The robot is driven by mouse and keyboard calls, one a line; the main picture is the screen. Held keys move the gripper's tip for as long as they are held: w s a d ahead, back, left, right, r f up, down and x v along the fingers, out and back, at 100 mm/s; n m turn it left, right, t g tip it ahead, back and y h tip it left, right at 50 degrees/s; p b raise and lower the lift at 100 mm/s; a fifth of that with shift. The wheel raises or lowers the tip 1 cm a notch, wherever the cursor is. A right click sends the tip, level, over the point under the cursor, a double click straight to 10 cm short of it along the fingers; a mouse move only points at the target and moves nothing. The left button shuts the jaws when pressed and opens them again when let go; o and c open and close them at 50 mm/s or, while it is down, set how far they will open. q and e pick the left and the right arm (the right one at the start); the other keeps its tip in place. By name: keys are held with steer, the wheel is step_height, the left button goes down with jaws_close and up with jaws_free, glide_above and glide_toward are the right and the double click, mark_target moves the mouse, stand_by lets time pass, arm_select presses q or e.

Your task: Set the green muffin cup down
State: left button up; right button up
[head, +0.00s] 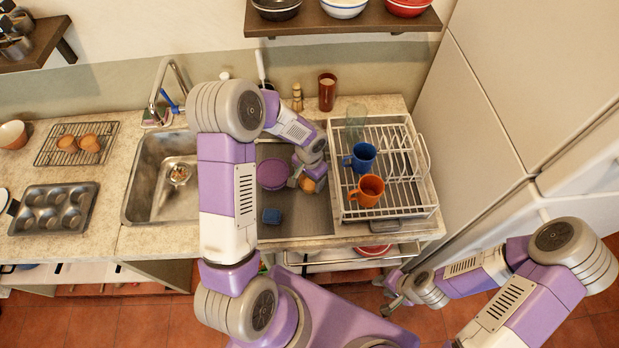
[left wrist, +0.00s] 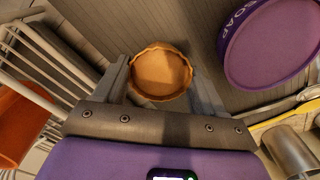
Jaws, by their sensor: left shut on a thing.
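My left gripper (head: 308,181) is shut on a small fluted muffin cup (left wrist: 161,72), held between its two fingers. The cup looks orange-brown, not green, with an open, tan inside facing the left wrist camera. In the head view the cup (head: 316,171) shows only partly beside the gripper, over the grey ribbed drainboard (head: 305,215). I cannot tell whether its bottom touches the surface. No green muffin cup shows in either view. My right gripper (head: 393,303) is low at the right, in front of the counter, and its jaws are too small to read.
A round purple soap tub (head: 273,173) stands just left of the held cup. A blue block (head: 271,215) lies nearer on the drainboard. A white dish rack (head: 400,212) with a blue mug (head: 361,157) and an orange mug (head: 368,191) stands right. The drainboard's front right is bare.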

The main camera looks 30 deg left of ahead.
arm_select(q)
steer(key=o, duration=1)
steer(key=shift+f, duration=0.1)
